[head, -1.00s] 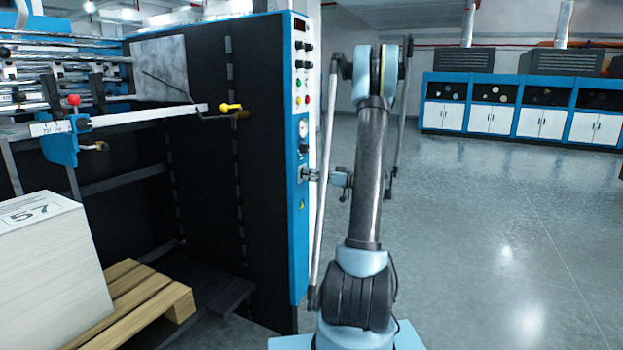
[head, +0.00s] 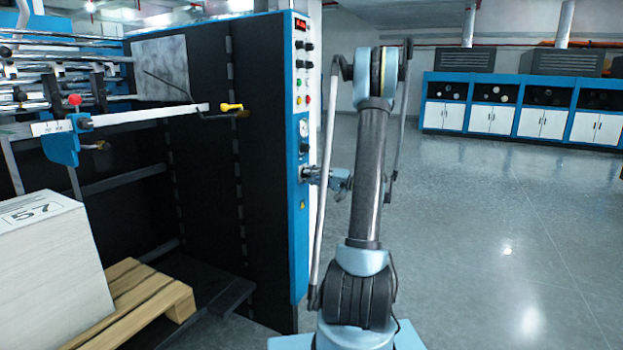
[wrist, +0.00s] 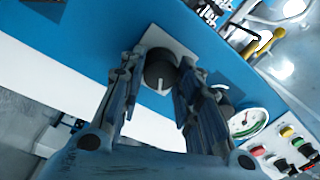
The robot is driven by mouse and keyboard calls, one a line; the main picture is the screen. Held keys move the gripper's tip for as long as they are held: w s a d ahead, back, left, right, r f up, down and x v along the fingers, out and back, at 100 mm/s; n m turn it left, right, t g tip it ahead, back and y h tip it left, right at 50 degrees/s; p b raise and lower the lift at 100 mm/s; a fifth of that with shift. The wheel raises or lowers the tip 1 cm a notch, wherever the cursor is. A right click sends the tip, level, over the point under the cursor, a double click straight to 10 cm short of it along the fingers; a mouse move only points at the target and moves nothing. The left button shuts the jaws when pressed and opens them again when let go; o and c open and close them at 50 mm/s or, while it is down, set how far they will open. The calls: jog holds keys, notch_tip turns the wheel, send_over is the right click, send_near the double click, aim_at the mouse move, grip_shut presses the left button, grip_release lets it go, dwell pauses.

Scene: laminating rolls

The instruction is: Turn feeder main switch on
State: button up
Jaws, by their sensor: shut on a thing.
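The feeder main switch is a black rotary knob (wrist: 160,70) on a pale square plate (wrist: 181,50), set in the blue control panel (wrist: 100,42). In the head view the switch's plate (head: 304,173) is low on the panel's narrow edge, mostly covered by my gripper (head: 312,174). In the wrist view my gripper (wrist: 160,80) has one finger on each side of the knob, shut on it. The small display (head: 299,25) at the top of the panel shows lit red digits.
A pressure gauge (wrist: 248,123) and coloured buttons (wrist: 258,151) sit beside the switch. A paper stack (head: 55,265) on a wooden pallet (head: 140,295) stands at the left. The floor (head: 480,240) to the right is open, with blue-and-white cabinets (head: 520,110) far back.

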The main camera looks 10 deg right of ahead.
jog(key=shift+o, duration=0.2)
jog(key=m, duration=0.5)
jog(key=shift+w+d+m+t, duration=0.1)
jog(key=shift+d+m+t, duration=0.1)
jog(key=shift+m+t, duration=0.15)
jog(key=shift+f+m, duration=0.1)
jog(key=shift+m, duration=0.45)
jog(key=shift+c, duration=0.2)
jog(key=shift+o, duration=0.2)
jog(key=shift+a, duration=0.1)
jog(key=o, duration=1)
jog(key=shift+a, duration=0.1)
jog(key=shift+o, duration=0.2)
jog(key=r+v, duration=0.1)
jog(key=v, duration=1.1)
jog(key=shift+f, duration=0.45)
